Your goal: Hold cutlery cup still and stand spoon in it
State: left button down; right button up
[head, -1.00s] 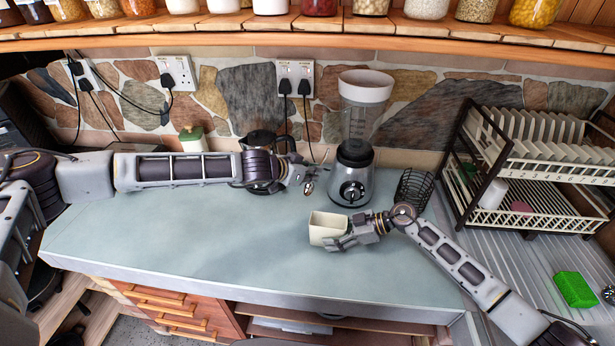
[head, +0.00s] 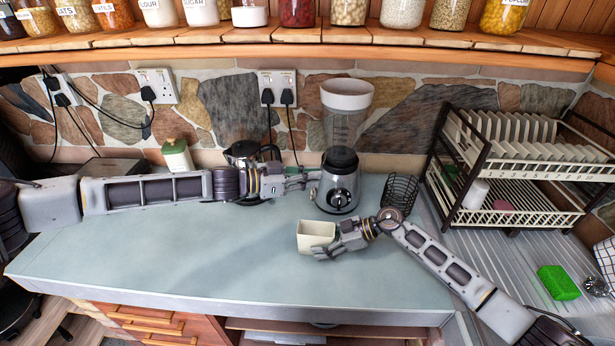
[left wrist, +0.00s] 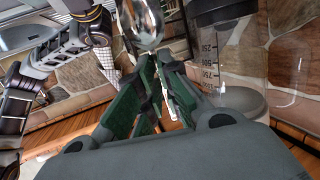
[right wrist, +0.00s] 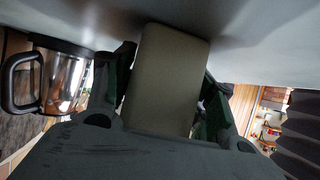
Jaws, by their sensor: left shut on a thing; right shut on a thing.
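The cutlery cup (head: 314,230) is a cream, open-topped box on the worktop, left of my right gripper. My right gripper (head: 322,242) is shut on it; the right wrist view shows the cup (right wrist: 168,75) between the fingers. My left gripper (head: 308,180) is further back and higher, pointing right, by the blender's base. The left wrist view shows the shiny bowl of the spoon (left wrist: 142,22) beyond the green-padded fingers (left wrist: 158,88), which are shut on it. The spoon's handle is mostly hidden, and I cannot make out the spoon clearly in the head view.
The blender (head: 338,188) stands close to my left gripper. A black wire basket (head: 399,193) is behind my right wrist. A kettle (head: 238,152) is behind my left forearm. A dish rack (head: 515,212) and green sponge (head: 558,282) are at right. The front left worktop (head: 150,255) is clear.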

aim_at(307, 222)
jog(key=shift+f, duration=0.1)
pick_arm(q)
jog(key=shift+s+r+m+g+h, duration=0.3)
jog(key=shift+s+m+g+h, duration=0.25)
jog(key=shift+s+g, duration=0.3)
jog(key=shift+s+r+m+g+h, duration=0.25)
jog(key=shift+s+m+g+h, duration=0.2)
jog(key=shift+s+m+g, duration=0.35)
jog(key=shift+s+r+m+g+h, duration=0.35)
jog(key=shift+s+g+h, duration=0.25)
jog(key=shift+s, duration=0.4)
jog(key=shift+f, duration=0.3)
jog(key=shift+f, duration=6.55)
jog(key=shift+f, duration=0.1)
jog(key=c, duration=1.5)
grip_release()
jog(key=shift+a, duration=0.2)
